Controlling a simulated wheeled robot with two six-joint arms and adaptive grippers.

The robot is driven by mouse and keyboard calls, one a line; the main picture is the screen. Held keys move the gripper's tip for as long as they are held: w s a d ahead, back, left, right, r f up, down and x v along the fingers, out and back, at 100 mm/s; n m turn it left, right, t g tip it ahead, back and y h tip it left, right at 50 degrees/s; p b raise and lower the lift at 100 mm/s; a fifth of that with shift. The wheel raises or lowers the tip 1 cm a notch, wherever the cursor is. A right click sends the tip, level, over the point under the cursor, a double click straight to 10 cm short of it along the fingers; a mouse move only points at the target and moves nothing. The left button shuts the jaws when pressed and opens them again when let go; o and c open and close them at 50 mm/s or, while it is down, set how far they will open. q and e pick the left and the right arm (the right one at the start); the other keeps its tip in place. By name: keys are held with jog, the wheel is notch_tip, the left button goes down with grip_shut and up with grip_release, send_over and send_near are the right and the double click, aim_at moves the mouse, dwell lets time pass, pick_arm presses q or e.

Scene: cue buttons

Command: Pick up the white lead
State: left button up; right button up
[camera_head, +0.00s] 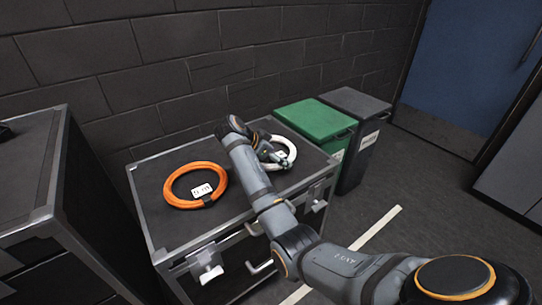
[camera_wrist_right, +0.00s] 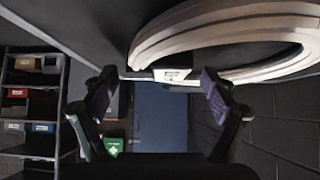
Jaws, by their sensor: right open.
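The white lead (camera_head: 292,150) is a coiled ring lying on the right part of the black case top (camera_head: 150,180). My arm and gripper hide its left part. In the right wrist view the white lead (camera_wrist_right: 225,32) arches large across the top, with a white tag (camera_wrist_right: 172,74) on its near edge. My right gripper (camera_head: 272,155) is at the left side of the coil. Its fingers (camera_wrist_right: 158,92) are spread apart on either side of the tag, with nothing clearly held between them. Contact with the lead cannot be told. My left gripper is out of view.
An orange coiled lead (camera_head: 169,189) with a white tag lies on the left of the case top. A green bin (camera_head: 315,118) and a grey bin (camera_head: 355,102) stand right of the case. Another dark case (camera_head: 30,170) is at left. A brick wall is behind.

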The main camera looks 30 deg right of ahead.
jog(key=shift+c, duration=0.3)
jog(key=c, duration=1.7)
jog(key=shift+r, duration=0.1)
grip_shut()
jog(key=shift+d, duration=0.1)
